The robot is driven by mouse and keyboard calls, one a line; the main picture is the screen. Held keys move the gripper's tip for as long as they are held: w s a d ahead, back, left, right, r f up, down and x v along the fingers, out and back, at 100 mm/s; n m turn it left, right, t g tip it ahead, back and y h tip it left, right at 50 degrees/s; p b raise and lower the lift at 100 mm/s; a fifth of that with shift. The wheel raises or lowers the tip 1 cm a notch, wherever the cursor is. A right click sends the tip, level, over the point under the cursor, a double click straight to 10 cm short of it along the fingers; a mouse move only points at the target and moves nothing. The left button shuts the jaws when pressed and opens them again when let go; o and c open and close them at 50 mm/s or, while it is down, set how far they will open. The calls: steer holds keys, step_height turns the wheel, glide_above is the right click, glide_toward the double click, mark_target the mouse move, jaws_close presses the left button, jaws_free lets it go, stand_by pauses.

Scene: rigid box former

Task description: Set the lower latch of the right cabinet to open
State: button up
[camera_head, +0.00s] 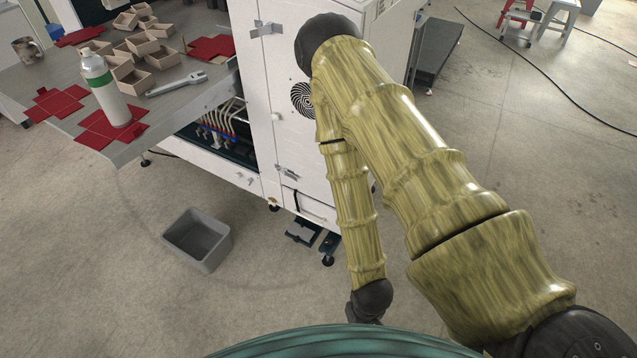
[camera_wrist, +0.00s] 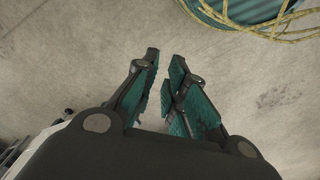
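The white cabinet (camera_head: 255,90) stands in the upper middle of the head view, partly hidden by my arm. Its lower latch (camera_head: 287,172) is a small grey metal piece low on the front, lying slightly slanted. A similar upper latch (camera_head: 265,29) sits near the top. I cannot tell from here how the lower latch is set. My gripper (camera_wrist: 164,62) points down at the floor in the wrist view, with a narrow gap between its teal-padded fingers and nothing in it. In the head view its fingers are hidden, and my wrist hangs below and right of the lower latch, apart from it.
A grey bin (camera_head: 198,241) stands on the floor left of my arm. A grey table (camera_head: 190,101) at upper left holds a bottle (camera_head: 105,88), a wrench (camera_head: 177,84), red box blanks and small boxes. Black pedals (camera_head: 302,232) lie by the cabinet's foot.

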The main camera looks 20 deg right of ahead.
steer(key=w+d+f+t+b, duration=0.1)
steer(key=w+f+t+b, duration=0.1)
steer(key=w+f+b, duration=0.4)
steer(key=w+d+f+t+b, duration=0.15)
steer(key=w+f+b, duration=0.3)
steer(key=w, duration=0.45)
steer(key=n+t+y+b, duration=0.6)
steer(key=t+b, duration=0.7)
steer(key=b, duration=2.8)
glide_toward(291, 176)
steer(key=shift+m+y, duration=0.3)
steer(key=shift+m, duration=0.3)
steer(key=b+x, duration=0.1)
steer(key=x, duration=0.1)
steer(key=b+x, duration=0.1)
steer(key=b, duration=0.1)
steer(key=b+x, duration=0.1)
steer(key=x, duration=0.1)
steer(key=shift+w+d+b, duration=0.25)
steer(key=shift+w+b, duration=0.15)
steer(key=shift+w, duration=0.05)
jaws_close()
